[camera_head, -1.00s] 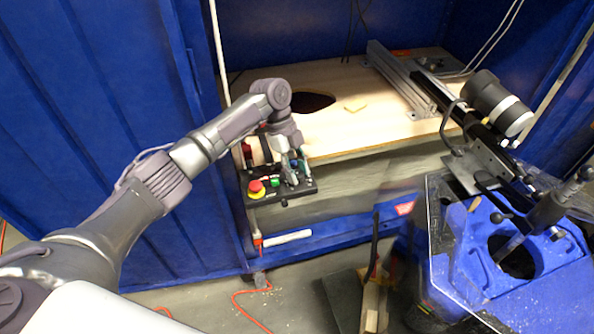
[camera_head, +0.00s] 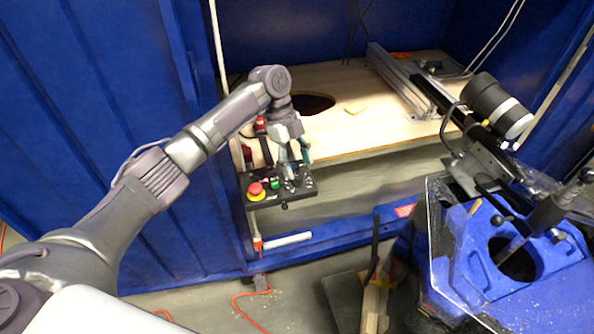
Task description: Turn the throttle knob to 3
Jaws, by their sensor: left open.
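The black control panel (camera_head: 263,206) is fixed at the front left edge of the wooden bench. A red emergency button (camera_head: 255,189) on a yellow base sits at its left, with a small green button (camera_head: 275,183) beside it. My left gripper (camera_head: 297,172) points down over the right part of the panel, open. Its fingers cover that part, so I cannot make out the throttle knob or its setting, nor whether the fingers touch it. My right gripper is not in view.
A blue machine part (camera_head: 470,265) with a clear sheet stands at the lower right. A red cable lies on the floor.

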